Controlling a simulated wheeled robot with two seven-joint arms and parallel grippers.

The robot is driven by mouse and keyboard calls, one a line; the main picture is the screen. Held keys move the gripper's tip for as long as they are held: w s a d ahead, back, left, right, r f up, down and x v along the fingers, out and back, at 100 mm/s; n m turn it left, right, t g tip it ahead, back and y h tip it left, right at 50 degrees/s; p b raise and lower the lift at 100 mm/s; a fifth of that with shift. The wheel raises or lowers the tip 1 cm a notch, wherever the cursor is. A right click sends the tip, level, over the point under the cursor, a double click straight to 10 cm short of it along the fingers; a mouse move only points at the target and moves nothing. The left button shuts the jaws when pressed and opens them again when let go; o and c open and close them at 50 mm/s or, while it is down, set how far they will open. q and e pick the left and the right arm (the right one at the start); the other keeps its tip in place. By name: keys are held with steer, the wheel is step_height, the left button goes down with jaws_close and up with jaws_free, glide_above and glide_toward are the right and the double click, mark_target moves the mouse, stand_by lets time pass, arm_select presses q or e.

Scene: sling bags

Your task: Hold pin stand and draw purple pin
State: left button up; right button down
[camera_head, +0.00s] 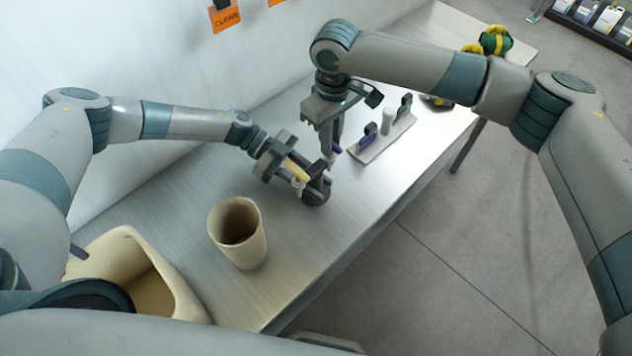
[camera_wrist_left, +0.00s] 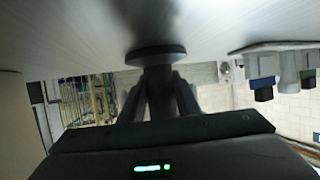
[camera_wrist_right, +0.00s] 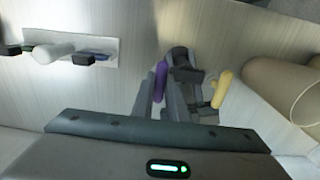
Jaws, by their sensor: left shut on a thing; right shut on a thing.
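The pin stand (camera_head: 316,194) is a dark round-based piece on the table; its disc base shows in the left wrist view (camera_wrist_left: 156,54). My left gripper (camera_head: 304,180) is shut on the stand from the left, low over the table. The purple pin (camera_wrist_right: 160,82) is beside the stand in the right wrist view, and a bit of it shows in the head view (camera_head: 336,148). My right gripper (camera_head: 331,158) points down from above and is shut on the purple pin. The fingers hide whether the pin's lower end is in the stand. A yellow pin (camera_wrist_right: 222,89) is on the stand's other side.
A tan cup (camera_head: 252,248) and a beige open bin (camera_head: 178,270) stand at the front left. A light rack (camera_head: 372,149) with dark clips and a white peg lies right of the grippers. A green and yellow object (camera_head: 496,40) is at the far end.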

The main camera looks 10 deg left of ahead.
steer(key=shift+r, duration=4.45)
steer(key=shift+r, duration=0.25)
steer(key=shift+r, duration=1.9)
arm_select(q)
steer(key=o, duration=1.2)
steer(key=shift+v, duration=3.75)
steer(key=shift+w, duration=0.1)
